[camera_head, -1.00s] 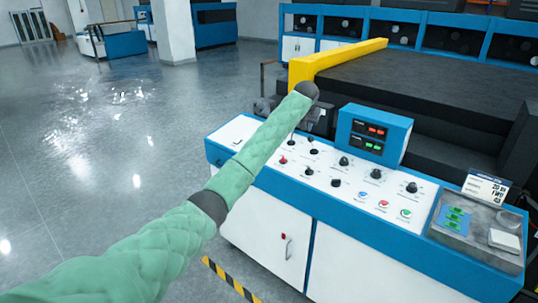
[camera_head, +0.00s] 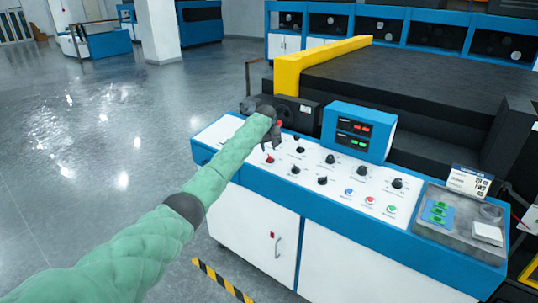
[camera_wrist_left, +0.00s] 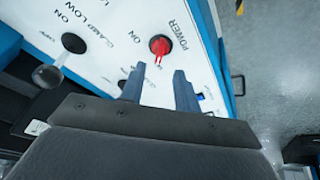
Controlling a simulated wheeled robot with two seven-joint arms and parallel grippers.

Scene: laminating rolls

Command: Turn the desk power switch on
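The desk power switch (camera_head: 269,159) is a small red switch near the left end of the white control panel. In the left wrist view the red switch (camera_wrist_left: 160,46) sits beside the printed word POWER, with ON printed close by. My left gripper (camera_head: 270,146) is just above the switch in the head view, with its fingers pointing down. In the left wrist view the fingers of my left gripper (camera_wrist_left: 158,88) are apart with nothing between them. The switch shows beyond the fingertips, roughly in line with their gap, and looks untouched. My right gripper is not in view.
The panel (camera_head: 312,189) carries several black knobs and coloured buttons. A black knob (camera_wrist_left: 73,43) stands near the power switch. A blue display box (camera_head: 358,130) stands behind the panel, and a yellow-edged machine (camera_head: 288,75) lies further back. The floor at left is clear.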

